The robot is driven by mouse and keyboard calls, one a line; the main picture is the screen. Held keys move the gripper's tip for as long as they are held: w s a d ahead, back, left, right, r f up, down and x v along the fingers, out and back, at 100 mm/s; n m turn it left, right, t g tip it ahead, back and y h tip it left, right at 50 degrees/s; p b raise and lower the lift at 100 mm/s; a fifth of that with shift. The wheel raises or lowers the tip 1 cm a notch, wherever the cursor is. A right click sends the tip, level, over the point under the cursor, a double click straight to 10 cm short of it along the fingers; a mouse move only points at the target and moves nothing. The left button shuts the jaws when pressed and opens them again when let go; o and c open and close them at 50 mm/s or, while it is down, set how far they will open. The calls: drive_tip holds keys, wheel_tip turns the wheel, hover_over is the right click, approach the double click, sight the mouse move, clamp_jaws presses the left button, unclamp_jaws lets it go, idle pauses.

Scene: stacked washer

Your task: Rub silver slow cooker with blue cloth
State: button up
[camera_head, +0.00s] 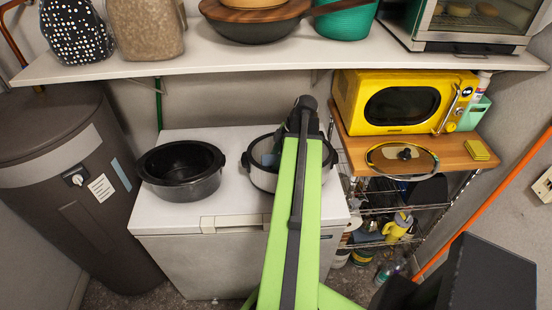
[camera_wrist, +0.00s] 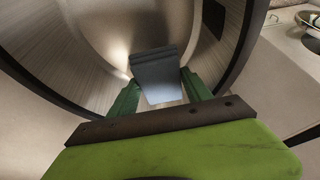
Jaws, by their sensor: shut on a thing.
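The silver slow cooker (camera_head: 261,179) stands open on the white chest, with a black rim. My green arm passes in front of its right part and hides it. In the wrist view the slow cooker's brushed inner wall (camera_wrist: 92,48) curves around my gripper (camera_wrist: 158,92). The gripper's green fingers are shut on the blue cloth (camera_wrist: 155,72), a grey-blue folded piece. A bit of the cloth (camera_head: 270,160) also shows inside the cooker in the head view. Whether the cloth touches the wall I cannot tell.
A black pot (camera_head: 181,172) stands left of the cooker on the white chest (camera_head: 230,205). A white shelf (camera_head: 200,62) runs above. A yellow microwave (camera_head: 402,103) and a glass lid (camera_head: 401,158) sit on a wooden board at right.

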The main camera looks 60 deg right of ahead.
wheel_tip(320, 180, up, 3)
drive_tip(key=p, duration=0.3)
drive_tip(key=shift+f, duration=0.1)
idle(0.4)
